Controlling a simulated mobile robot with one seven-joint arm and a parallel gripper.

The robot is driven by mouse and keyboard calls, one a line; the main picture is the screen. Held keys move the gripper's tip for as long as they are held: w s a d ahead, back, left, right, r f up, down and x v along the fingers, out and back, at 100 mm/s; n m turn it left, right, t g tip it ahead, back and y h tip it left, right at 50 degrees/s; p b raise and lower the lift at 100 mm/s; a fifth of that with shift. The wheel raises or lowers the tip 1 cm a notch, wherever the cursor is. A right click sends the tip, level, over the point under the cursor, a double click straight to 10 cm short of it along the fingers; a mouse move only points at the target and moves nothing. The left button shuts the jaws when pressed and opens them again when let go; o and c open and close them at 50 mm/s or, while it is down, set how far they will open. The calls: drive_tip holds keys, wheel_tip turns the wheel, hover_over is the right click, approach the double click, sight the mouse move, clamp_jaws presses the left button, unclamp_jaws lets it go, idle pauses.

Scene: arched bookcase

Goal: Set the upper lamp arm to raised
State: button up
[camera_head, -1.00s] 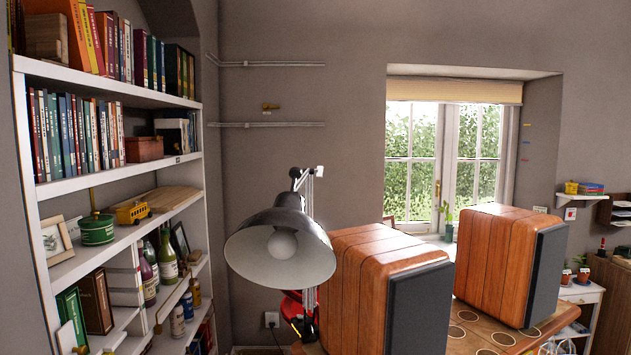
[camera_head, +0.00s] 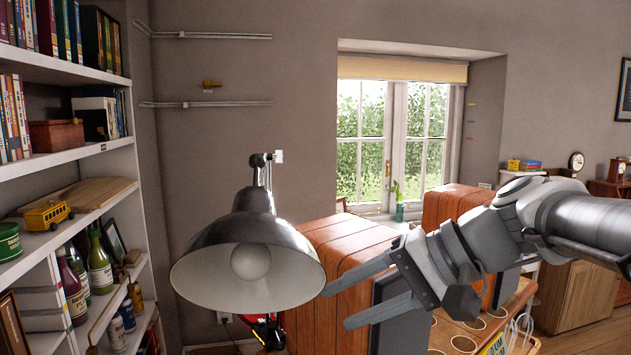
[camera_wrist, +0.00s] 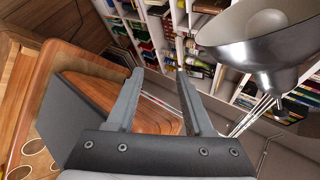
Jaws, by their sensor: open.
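The desk lamp has a dark metal shade (camera_head: 254,226) with a pale inside and a round bulb. Its shade faces me, left of centre in the head view. A short piece of the lamp arm (camera_head: 262,170) shows above the shade; most of the arm is hidden behind it. In the wrist view the shade (camera_wrist: 255,45) is at the upper right, with the thin lamp arm rods (camera_wrist: 262,112) below it. My gripper (camera_head: 338,307) is open and empty, to the right of the shade and apart from it. Its fingers (camera_wrist: 156,82) point toward the lamp side.
Wooden-cased speakers (camera_head: 345,245) stand behind and beside my gripper on a wooden table (camera_head: 450,335). A full white bookcase (camera_head: 90,158) is on the left. A window (camera_head: 392,140) is behind. The space above the lamp is free.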

sight(261, 173)
drive_tip(key=w+d+r+t+y, duration=0.1)
drive_tip(key=w+d+r+y, duration=0.2)
drive_tip(key=w+r+y, duration=0.7)
drive_tip(key=w+a+r, duration=0.1)
drive_tip(key=w+a, duration=0.1)
drive_tip(key=a, duration=0.3)
drive_tip(key=w+a+r+h+p, duration=0.1)
drive_tip(key=a, duration=0.5)
drive_tip(key=w+a+r+h+p, duration=0.1)
drive_tip(key=w+a, duration=0.1)
drive_tip(key=a, duration=0.4)
drive_tip(key=shift+w+r, duration=0.1)
drive_tip(key=shift+w, duration=0.25)
clamp_jaws()
